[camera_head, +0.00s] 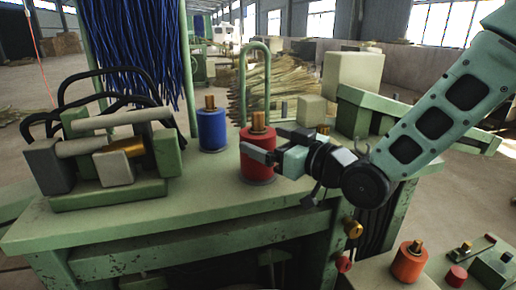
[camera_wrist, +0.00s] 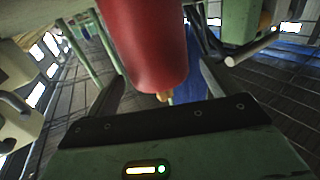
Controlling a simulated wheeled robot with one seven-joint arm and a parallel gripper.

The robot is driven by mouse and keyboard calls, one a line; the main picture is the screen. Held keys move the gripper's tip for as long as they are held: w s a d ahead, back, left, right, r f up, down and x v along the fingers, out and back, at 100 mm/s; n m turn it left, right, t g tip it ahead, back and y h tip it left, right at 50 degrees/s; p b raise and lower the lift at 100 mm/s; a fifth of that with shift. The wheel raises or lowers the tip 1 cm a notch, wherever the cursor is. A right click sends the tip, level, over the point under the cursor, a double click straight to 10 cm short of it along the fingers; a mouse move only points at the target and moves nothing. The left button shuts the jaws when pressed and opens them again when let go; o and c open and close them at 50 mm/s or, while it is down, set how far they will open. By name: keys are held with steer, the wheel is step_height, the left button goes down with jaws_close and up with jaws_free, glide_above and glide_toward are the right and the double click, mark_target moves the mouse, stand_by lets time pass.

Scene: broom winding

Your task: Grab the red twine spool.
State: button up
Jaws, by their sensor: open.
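The red twine spool (camera_head: 258,165) stands upright on the green machine table (camera_head: 140,222), with a brass knob on top. My gripper (camera_head: 262,148) comes in from the right at the spool's height. In the head view one finger shows in front of the spool's near side; the far finger is hard to make out. In the wrist view the red spool (camera_wrist: 147,45) fills the upper middle, between the two open fingers (camera_wrist: 160,88). I cannot tell whether the fingers touch it.
A blue spool (camera_head: 212,130) stands just left of the red one. A green guide loop (camera_head: 243,80) rises behind. A clamp mechanism (camera_head: 110,155) sits at the left. An orange spool (camera_head: 409,262) stands on a lower surface at right.

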steer(key=p+x, duration=0.2)
steer(key=x, duration=0.2)
steer(key=shift+w+a+p, duration=0.2)
steer(key=shift+w+p, duration=0.15)
steer(key=c, duration=1.2)
